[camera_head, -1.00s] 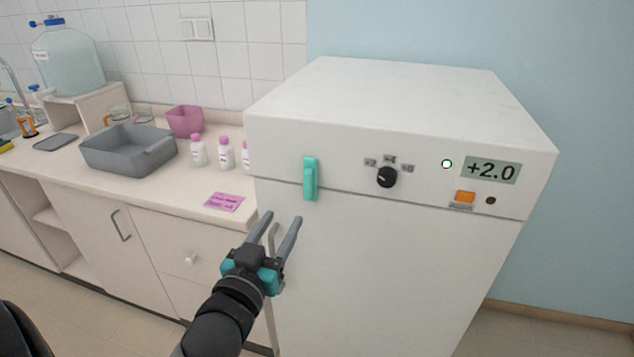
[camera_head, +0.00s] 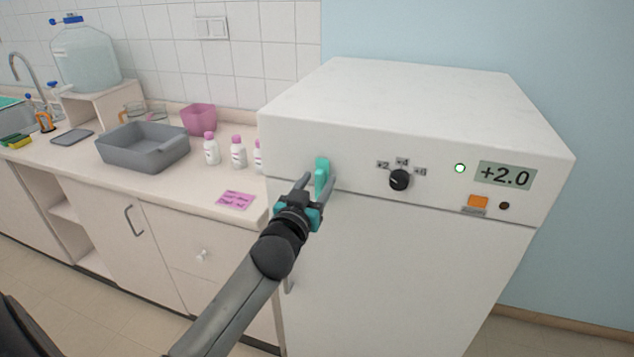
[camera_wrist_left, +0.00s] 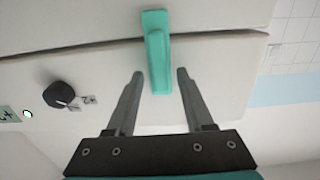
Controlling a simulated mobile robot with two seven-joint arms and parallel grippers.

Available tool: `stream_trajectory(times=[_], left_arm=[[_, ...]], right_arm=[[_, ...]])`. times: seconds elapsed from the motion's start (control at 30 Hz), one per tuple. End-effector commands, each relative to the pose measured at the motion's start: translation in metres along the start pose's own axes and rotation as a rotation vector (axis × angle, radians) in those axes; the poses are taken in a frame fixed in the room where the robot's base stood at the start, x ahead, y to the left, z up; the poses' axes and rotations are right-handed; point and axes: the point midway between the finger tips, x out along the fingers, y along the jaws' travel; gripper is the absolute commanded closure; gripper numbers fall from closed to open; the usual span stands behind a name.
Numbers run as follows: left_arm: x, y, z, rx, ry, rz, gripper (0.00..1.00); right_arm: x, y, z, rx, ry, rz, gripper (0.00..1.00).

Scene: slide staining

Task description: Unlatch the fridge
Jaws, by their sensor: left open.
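The white fridge (camera_head: 420,270) stands at the right with its top panel above the door seam. Its teal latch (camera_head: 322,173) sits across the seam near the left edge of the front. My left gripper (camera_head: 318,184) is at the latch with its fingers open. In the left wrist view, the teal latch (camera_wrist_left: 158,55) reaches down between the two open fingertips (camera_wrist_left: 160,75), one on each side, with gaps showing. The fingers do not grip it. My right gripper is not in view.
The fridge panel has a black dial (camera_head: 400,180), an orange switch (camera_head: 478,202) and a display (camera_head: 506,176) reading +2.0. On the counter at the left are a grey basin (camera_head: 143,150), white bottles (camera_head: 238,153) and a pink note (camera_head: 236,201).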

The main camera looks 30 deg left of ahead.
Motion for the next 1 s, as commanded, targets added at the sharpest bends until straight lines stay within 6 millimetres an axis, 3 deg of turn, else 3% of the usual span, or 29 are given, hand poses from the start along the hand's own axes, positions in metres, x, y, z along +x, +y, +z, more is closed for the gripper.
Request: stream_trajectory(times=[0.37, 0.8, 1.0], left_arm=[[0.0039, 0.0001, -0.0001, 0.0, 0.0, 0.001, 0.49], [0.0036, 0.0003, 0.0001, 0.0, 0.0, 0.001, 0.98], [0.0035, 0.0004, 0.0002, 0.0, 0.0, 0.001, 1.0]], right_arm=[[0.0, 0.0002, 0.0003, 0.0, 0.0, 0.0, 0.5], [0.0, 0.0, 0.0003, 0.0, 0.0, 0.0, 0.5], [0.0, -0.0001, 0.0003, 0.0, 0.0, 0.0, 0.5]])
